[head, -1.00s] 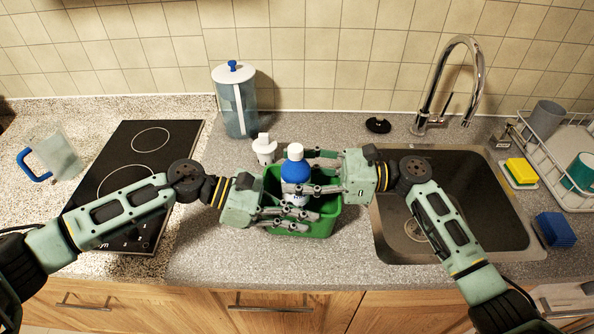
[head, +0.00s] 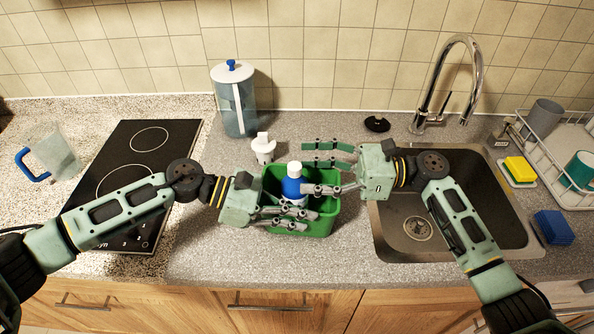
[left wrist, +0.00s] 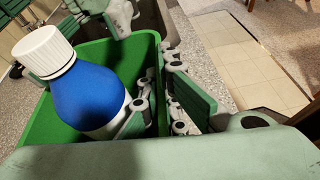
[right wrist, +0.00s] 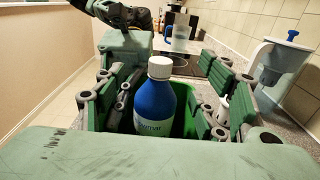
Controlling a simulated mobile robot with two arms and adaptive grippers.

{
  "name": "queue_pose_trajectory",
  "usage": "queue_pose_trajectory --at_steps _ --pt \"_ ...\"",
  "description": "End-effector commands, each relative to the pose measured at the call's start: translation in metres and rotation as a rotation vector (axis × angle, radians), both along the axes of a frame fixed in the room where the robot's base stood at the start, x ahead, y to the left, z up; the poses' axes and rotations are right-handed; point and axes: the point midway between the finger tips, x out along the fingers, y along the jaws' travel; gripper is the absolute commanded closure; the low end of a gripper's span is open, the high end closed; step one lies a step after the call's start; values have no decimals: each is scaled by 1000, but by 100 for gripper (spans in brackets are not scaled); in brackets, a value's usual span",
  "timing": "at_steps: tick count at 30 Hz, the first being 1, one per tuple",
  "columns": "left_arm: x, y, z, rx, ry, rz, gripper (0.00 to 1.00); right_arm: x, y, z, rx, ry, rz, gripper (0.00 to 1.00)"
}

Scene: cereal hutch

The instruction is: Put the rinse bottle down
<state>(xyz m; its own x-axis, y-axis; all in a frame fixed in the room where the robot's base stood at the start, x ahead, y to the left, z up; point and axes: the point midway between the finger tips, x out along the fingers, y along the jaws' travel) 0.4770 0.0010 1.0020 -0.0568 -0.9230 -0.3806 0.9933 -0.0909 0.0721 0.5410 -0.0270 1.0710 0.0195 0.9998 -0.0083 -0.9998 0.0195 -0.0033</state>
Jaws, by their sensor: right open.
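The rinse bottle (head: 292,186), blue with a white cap and a label, stands upright inside the green bin (head: 328,218). It also shows in the left wrist view (left wrist: 88,98) and in the right wrist view (right wrist: 154,102). Its base is hidden by the bin walls. My right gripper (head: 308,167) is open above the bin, its fingers spread on either side of the bottle with gaps. My left gripper (head: 306,220) is at the bin's front wall, with one finger inside and one outside, shut on that wall.
A white dispenser piece (head: 263,150) and a clear jug with a white lid (head: 235,105) stand behind the bin. The hob (head: 122,185) is left, the sink (head: 470,215) right. A black lid (head: 377,124) lies near the tap (head: 450,85).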

Motion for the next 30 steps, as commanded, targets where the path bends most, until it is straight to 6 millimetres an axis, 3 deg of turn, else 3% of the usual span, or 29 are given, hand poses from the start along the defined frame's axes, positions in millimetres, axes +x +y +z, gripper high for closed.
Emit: queue_pose_trajectory --at_steps 6,12,30 --pt "1 0 1 -1 -1 2 100 0 -50 0 -2 0 -3 35" --pt "1 0 1 -1 -2 1 100 -1 -77 1 0 0 -1 35" --pt "1 0 1 -1 -2 1 100 -2 -84 1 0 -1 1 35"
